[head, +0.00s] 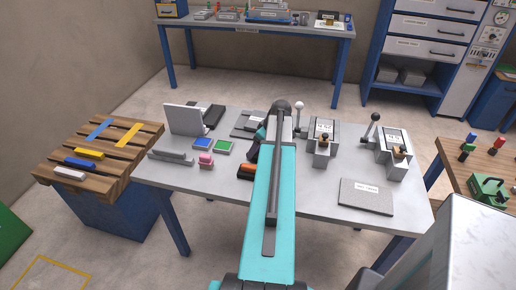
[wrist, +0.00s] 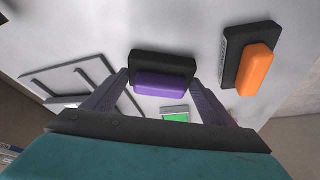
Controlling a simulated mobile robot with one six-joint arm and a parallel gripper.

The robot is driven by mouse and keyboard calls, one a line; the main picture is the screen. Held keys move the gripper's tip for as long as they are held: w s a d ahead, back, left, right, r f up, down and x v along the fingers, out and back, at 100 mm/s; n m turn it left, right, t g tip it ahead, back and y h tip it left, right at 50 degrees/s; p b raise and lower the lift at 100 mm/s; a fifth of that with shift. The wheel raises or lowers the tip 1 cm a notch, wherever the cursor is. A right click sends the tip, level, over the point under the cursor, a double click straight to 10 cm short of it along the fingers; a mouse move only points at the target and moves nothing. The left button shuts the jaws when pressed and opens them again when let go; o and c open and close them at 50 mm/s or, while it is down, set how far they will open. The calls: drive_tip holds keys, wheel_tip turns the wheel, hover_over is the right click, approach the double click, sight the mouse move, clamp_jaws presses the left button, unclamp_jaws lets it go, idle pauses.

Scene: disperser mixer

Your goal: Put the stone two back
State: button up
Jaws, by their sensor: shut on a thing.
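In the wrist view a purple block (wrist: 160,85) with a black part (wrist: 165,62) behind it sits between the fingertips of my gripper (wrist: 163,82). The gripper is shut on this block. No label on it can be read, so I cannot tell from a marking whether it is stone two. To its right an orange block (wrist: 256,70) sits against a black block (wrist: 240,45) on the pale table. In the head view my arm hides most of the gripper and the purple block; the orange block (head: 246,170) shows left of my arm.
A slatted wooden rack (head: 112,145) with coloured bars stands at left.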

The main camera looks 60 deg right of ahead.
drive_tip(key=shift+f, duration=0.1)
drive_tip(key=o, duration=1.1)
drive_tip(key=b+v, duration=0.2)
drive_tip(key=v, duration=1)
drive_tip(key=shift+w, duration=0.1)
idle(0.6)
